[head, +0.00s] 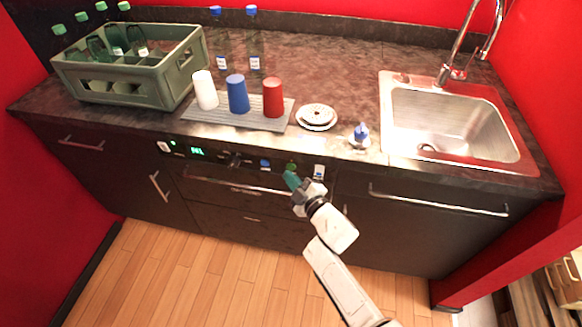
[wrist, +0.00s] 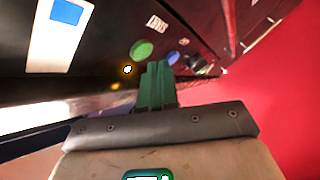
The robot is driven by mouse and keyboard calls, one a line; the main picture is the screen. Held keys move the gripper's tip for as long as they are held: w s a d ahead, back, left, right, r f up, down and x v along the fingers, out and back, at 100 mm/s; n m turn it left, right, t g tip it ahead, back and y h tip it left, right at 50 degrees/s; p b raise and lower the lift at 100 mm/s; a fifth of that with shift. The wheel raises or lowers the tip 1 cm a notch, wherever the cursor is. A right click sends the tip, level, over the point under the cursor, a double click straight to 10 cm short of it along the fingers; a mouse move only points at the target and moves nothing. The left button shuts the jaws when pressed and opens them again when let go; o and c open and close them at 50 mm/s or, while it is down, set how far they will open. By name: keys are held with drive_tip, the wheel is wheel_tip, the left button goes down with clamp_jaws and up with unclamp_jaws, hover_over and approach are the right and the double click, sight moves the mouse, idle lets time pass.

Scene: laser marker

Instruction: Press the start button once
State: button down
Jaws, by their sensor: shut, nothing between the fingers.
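The control panel (head: 215,156) runs along the front below the countertop. On it are a round green button (head: 291,167) and a blue button (head: 265,163). The wrist view shows the green button (wrist: 141,49) and the blue button (wrist: 172,58) just beyond the fingertips. Their labels are too small to read, so I cannot tell which is marked start. My gripper (head: 289,176) is shut and empty, with its teal fingers just below the green button in the head view. In the wrist view my gripper (wrist: 158,66) shows a visible gap to the green button.
A white card with a blue square (wrist: 60,30) is beside the buttons. A dark knob (head: 235,160) and a lit display (head: 197,151) are further left. A drawer handle (head: 235,186) runs below the panel. Cups, a crate (head: 175,80) and a sink (head: 400,120) are above.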

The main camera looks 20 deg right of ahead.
drive_tip(key=shift+s+a, duration=0.1)
drive_tip(key=s+a, duration=0.1)
drive_tip(key=s, duration=0.1)
drive_tip(key=s+a, duration=0.1)
drive_tip(key=shift+s+a+b, duration=0.4)
idle(0.9)
drive_tip(key=s+d+f+m+g+h, duration=0.2)
drive_tip(key=s+d+m+g, duration=0.2)
drive_tip(key=s, duration=0.4)
drive_tip(key=s+d+f+m+g+h, duration=0.3)
drive_tip(key=s+d+m+g, duration=0.15)
drive_tip(key=s, duration=0.25)
drive_tip(key=s+r+m+g+y, duration=0.1)
drive_tip(key=s+r+m+g, duration=0.2)
drive_tip(key=s, duration=1.8)
drive_tip(key=g, duration=0.4)
drive_tip(key=shift+r+m+y, duration=0.2)
drive_tip(key=shift+m+y, duration=0.15)
drive_tip(key=shift+y, duration=0.05)
